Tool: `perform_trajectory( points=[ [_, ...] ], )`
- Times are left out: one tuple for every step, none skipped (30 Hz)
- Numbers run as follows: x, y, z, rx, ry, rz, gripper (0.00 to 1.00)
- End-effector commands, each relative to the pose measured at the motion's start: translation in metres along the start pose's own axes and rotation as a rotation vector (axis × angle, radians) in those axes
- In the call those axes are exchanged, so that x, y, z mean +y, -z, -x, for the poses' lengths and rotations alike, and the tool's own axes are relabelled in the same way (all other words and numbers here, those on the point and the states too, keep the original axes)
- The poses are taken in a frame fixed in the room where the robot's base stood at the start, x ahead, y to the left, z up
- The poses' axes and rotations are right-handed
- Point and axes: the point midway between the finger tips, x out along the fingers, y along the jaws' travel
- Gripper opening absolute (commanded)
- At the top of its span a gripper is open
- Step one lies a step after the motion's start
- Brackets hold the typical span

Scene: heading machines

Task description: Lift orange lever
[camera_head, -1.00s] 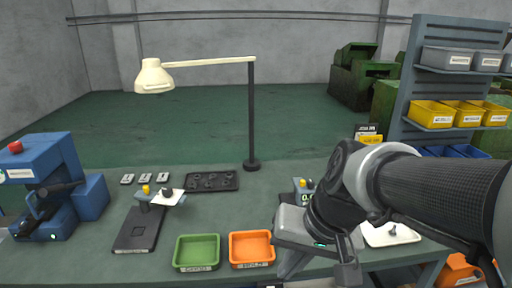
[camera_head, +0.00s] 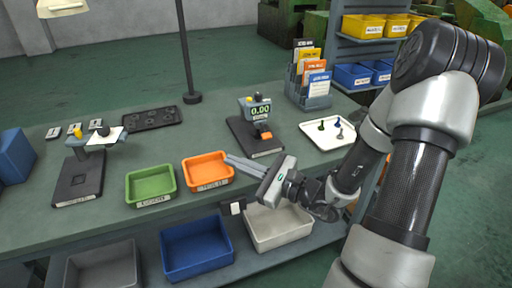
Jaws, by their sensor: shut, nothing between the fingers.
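A gauge device (camera_head: 256,106) with a display reading 0.00 stands on a dark base plate (camera_head: 243,138) near the middle of the table. A small orange part (camera_head: 265,134), which looks like the orange lever, sits low on its front right side. Whether it is raised or lowered is too small to tell. My gripper (camera_head: 232,161) points left, with its fingers together and empty. In the picture the fingertips are in front of the gauge's base, left of and below the orange part, close to the orange tray's right edge. Nothing hides the orange part.
An orange tray (camera_head: 210,184) and a green tray (camera_head: 152,201) lie at the table's front edge. A white tray (camera_head: 313,145) with small parts lies right of the gauge. A card holder (camera_head: 304,94) stands behind. Blue (camera_head: 194,272) and white (camera_head: 277,243) bins sit below.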

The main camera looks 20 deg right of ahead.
Motion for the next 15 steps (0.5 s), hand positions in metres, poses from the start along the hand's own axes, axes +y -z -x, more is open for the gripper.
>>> perform_trajectory(
  points=[
    [-0.020,0.028,0.013,0.000,0.123,-0.069,0.00],
    [-0.032,0.039,0.021,0.000,0.193,-0.103,0.00],
    [-0.047,0.054,0.032,0.002,0.280,-0.142,0.00],
    [-0.056,0.064,0.040,0.004,0.339,-0.168,0.00],
    [-0.065,0.073,0.049,0.006,0.394,-0.192,0.00],
    [-0.074,0.085,0.059,0.010,0.460,-0.219,0.00],
    [-0.080,0.093,0.066,0.014,0.502,-0.237,0.00],
    [-0.085,0.100,0.073,0.016,0.540,-0.252,0.00],
    [-0.090,0.107,0.080,0.019,0.580,-0.267,0.00],
    [-0.093,0.111,0.085,0.022,0.606,-0.276,0.00],
    [-0.096,0.115,0.089,0.024,0.625,-0.283,0.00],
    [-0.098,0.118,0.092,0.027,0.645,-0.291,0.00],
    [-0.099,0.120,0.094,0.027,0.654,-0.295,0.00],
    [-0.100,0.121,0.096,0.028,0.661,-0.297,0.00],
    [-0.101,0.121,0.097,0.029,0.666,-0.298,0.00]
  ],
)
